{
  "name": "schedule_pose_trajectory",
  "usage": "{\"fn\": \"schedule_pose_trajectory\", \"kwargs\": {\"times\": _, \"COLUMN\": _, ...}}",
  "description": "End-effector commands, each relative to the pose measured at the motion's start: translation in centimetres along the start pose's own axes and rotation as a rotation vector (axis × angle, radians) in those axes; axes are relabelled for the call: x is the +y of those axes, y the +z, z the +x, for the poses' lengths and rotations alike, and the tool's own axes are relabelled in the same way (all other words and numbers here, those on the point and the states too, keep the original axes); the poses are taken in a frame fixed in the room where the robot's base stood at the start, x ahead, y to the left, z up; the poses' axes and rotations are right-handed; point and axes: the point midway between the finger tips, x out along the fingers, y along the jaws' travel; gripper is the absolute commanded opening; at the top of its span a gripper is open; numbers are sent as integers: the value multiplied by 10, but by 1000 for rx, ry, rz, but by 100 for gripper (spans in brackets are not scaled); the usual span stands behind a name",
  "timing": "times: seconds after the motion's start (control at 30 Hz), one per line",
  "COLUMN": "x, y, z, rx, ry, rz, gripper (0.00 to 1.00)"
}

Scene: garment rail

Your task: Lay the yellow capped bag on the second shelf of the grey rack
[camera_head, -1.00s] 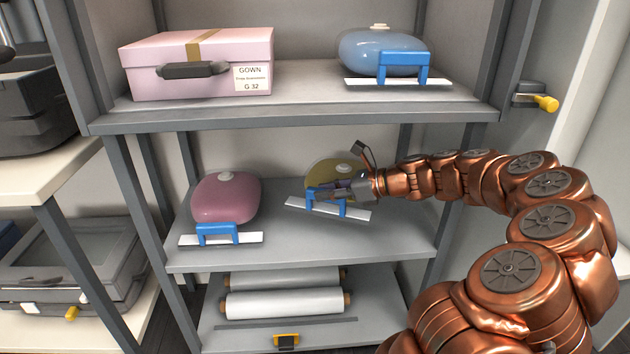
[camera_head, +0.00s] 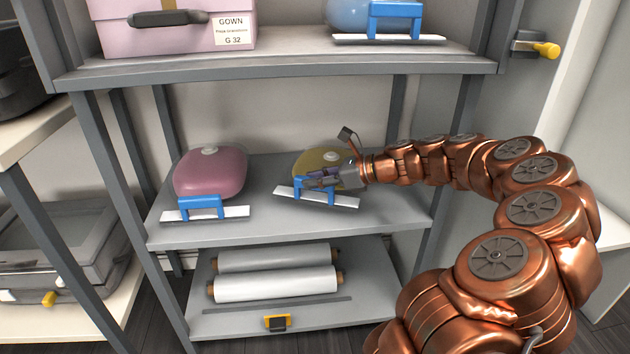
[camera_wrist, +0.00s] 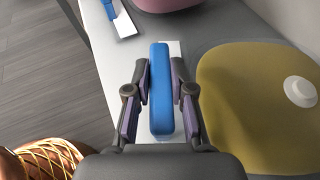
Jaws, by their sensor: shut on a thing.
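The yellow capped bag (camera_head: 312,160) is over the right part of the rack's second shelf (camera_head: 270,215), partly hidden by my gripper. It also shows in the wrist view (camera_wrist: 250,105) with its white cap. A blue handle (camera_wrist: 160,90) on a white strip belongs to it. My gripper (camera_head: 318,180) is shut on this blue handle, with a finger on each side in the wrist view (camera_wrist: 160,100). The bag looks to lie flat, slightly turned. I cannot tell for sure whether it touches the shelf.
A pink capped bag (camera_head: 210,175) with a blue handle lies left on the same shelf. Above are a pink box (camera_head: 180,35) and a blue bag (camera_head: 350,14). White rolls (camera_head: 275,283) lie below. Rack posts (camera_head: 470,120) stand beside my arm.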

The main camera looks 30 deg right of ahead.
Motion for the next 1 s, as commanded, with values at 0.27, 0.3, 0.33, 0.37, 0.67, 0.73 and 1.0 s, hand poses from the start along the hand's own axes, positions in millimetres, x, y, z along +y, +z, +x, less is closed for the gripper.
{"fn": "schedule_pose_trajectory", "kwargs": {"times": 0.27, "x": 0, "y": -8, "z": 3, "rx": -1, "ry": -1, "rz": -1, "gripper": 0}}
{"fn": "schedule_pose_trajectory", "kwargs": {"times": 0.3, "x": 0, "y": -8, "z": 3, "rx": -1, "ry": -1, "rz": -1, "gripper": 0}}
{"fn": "schedule_pose_trajectory", "kwargs": {"times": 0.33, "x": 0, "y": -8, "z": 3, "rx": -1, "ry": -1, "rz": -1, "gripper": 0}}
{"fn": "schedule_pose_trajectory", "kwargs": {"times": 0.37, "x": 0, "y": -8, "z": 3, "rx": -1, "ry": -1, "rz": -1, "gripper": 0}}
{"fn": "schedule_pose_trajectory", "kwargs": {"times": 0.67, "x": 0, "y": -8, "z": 3, "rx": -1, "ry": -1, "rz": -1, "gripper": 0}}
{"fn": "schedule_pose_trajectory", "kwargs": {"times": 0.73, "x": 0, "y": -9, "z": 3, "rx": -1, "ry": -1, "rz": -1, "gripper": 0}}
{"fn": "schedule_pose_trajectory", "kwargs": {"times": 1.0, "x": 0, "y": -13, "z": 5, "rx": -1, "ry": -1, "rz": -2, "gripper": 0}}
